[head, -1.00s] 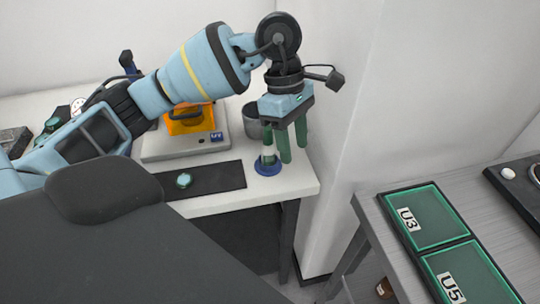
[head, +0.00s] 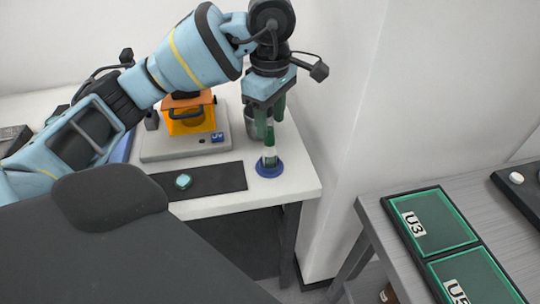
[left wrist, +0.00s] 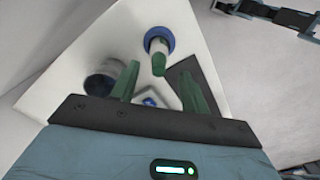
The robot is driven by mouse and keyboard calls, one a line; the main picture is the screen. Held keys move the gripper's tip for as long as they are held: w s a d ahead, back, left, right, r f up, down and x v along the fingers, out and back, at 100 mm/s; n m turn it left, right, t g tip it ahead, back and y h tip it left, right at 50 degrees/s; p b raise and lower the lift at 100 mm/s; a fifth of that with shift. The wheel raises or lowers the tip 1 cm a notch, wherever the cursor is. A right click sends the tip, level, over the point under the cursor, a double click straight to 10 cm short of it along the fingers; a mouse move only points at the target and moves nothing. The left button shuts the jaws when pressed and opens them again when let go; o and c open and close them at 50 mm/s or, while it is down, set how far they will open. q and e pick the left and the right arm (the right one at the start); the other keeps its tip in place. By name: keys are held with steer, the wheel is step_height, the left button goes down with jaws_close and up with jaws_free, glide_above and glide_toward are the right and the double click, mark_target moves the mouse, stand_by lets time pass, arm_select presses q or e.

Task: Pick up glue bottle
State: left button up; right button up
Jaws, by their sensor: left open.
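The glue bottle (head: 269,157), with a pale body and a green pointed top, stands upright on a round blue base (head: 270,170) near the right end of the white table. My left gripper (head: 269,116) is open and empty, its green fingers pointing down near the bottle's top. In the left wrist view, the bottle (left wrist: 158,52) shows beyond the gap between the open fingers (left wrist: 158,88), apart from both. My right gripper is not in view.
A UV box with an orange window (head: 190,120) stands on a grey base, left of the gripper. A grey cup (head: 251,124) is behind the bottle. A black mat (head: 220,178) holds a small teal disc (head: 183,181). A white wall rises close on the right.

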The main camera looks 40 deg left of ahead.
mark_target(269, 128)
arm_select(q)
steer(key=f, duration=0.5)
steer(key=shift+a, duration=0.2)
steer(key=shift+c, duration=0.4)
steer(key=shift+r, duration=0.1)
jaws_close()
